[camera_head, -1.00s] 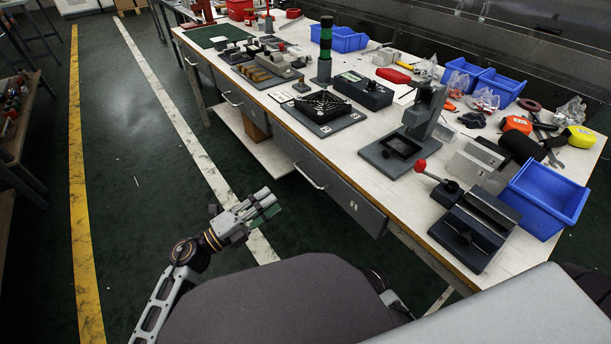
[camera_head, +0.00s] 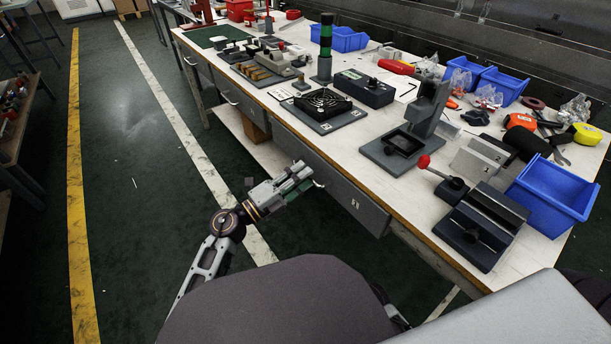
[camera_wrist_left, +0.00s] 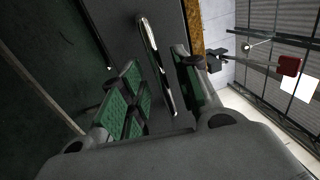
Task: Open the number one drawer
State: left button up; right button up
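The near grey drawer (camera_head: 345,195) is under the workbench and looks shut. A small pale label sits on its front, too small to read surely. My left gripper (camera_head: 303,173) is at this drawer's handle and hides most of it in the head view. In the left wrist view the shiny bar handle (camera_wrist_left: 154,62) runs between the green-padded fingers of my left gripper (camera_wrist_left: 160,85). The fingers are apart, one on each side of the bar, with gaps showing; contact is not clear. My right gripper is not in view.
The white workbench top (camera_head: 290,102) holds fixtures, tools and blue bins (camera_head: 548,196). Another drawer with a handle (camera_head: 229,97) is farther along the bench. The dark green floor (camera_head: 145,190) left of the bench is clear.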

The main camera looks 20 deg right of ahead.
pick_arm(q)
jog(key=shift+x, duration=0.8)
jog(key=shift+c, duration=0.2)
grip_shut()
